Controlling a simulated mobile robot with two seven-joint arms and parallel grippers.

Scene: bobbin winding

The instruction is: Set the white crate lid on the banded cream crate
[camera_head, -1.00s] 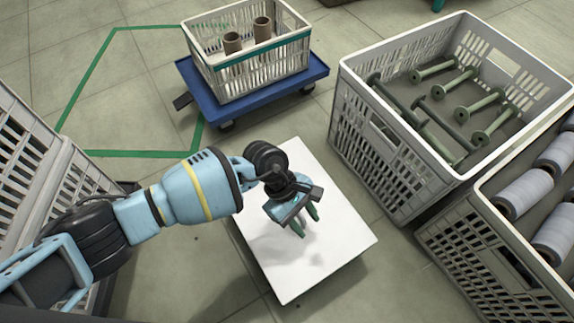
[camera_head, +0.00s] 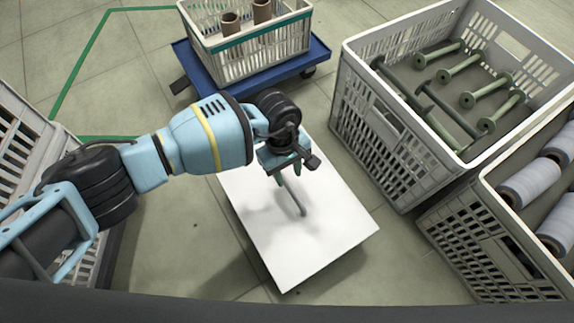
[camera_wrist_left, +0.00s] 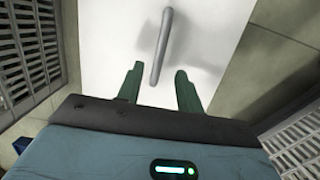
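The white crate lid (camera_head: 325,235) lies flat and low at the centre of the head view, with a grey bar handle (camera_head: 293,196) on top. The handle also shows in the left wrist view (camera_wrist_left: 161,47). My left gripper (camera_head: 279,180) is over the lid, open and empty. In the wrist view its two green fingers (camera_wrist_left: 158,69) stand apart, one on each side of the handle's near end. I cannot tell how high they are above the lid. The banded cream crate (camera_head: 265,67), with a teal band, stands open on a blue dolly. My right gripper is not in view.
Brown tubes (camera_head: 231,25) stand in the banded crate on the blue dolly (camera_head: 206,80). A grey crate of green bobbins (camera_head: 372,140) and one of wound spools (camera_head: 470,250) stand at right. Another grey crate (camera_head: 28,140) is at left. Floor shows between.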

